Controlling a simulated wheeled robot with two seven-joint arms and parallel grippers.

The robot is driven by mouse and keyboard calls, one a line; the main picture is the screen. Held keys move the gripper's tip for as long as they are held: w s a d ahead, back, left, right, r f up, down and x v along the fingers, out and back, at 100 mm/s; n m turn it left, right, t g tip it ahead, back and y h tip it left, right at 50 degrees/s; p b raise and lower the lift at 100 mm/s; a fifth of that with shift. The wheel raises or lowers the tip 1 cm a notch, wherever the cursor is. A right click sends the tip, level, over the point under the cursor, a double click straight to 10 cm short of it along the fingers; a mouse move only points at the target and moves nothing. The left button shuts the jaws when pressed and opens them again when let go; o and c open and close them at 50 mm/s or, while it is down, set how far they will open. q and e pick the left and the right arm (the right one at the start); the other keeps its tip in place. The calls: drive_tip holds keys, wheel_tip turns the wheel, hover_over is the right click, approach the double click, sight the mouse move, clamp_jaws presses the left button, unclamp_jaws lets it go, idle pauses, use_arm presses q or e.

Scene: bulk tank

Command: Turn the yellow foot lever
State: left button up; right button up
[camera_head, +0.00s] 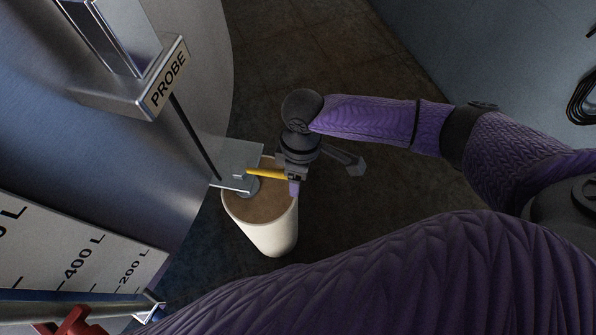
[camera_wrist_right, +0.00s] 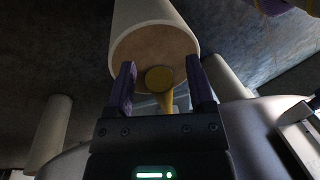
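The yellow foot lever (camera_head: 264,174) sticks out to the right from a grey metal bracket (camera_head: 238,156) at the tank's side, above a pale cylinder. My right gripper (camera_head: 290,184) comes in from the right and is at the lever's outer end. In the right wrist view the lever's round yellow end (camera_wrist_right: 160,78) lies between the two purple fingers of the right gripper (camera_wrist_right: 162,88), with a gap on each side. The fingers stand apart. Part of the lever is hidden by the gripper in the head view. My left gripper is not seen.
A pale cylinder (camera_head: 264,237) with a tan end stands directly below the bracket. The steel tank (camera_head: 110,135) fills the left, with a PROBE box (camera_head: 165,75), a thin dark rod and a litre scale (camera_head: 75,250). A red part (camera_head: 75,322) sits bottom left. Dark floor is clear behind.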

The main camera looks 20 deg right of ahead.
clamp_jaws()
idle(1.3)
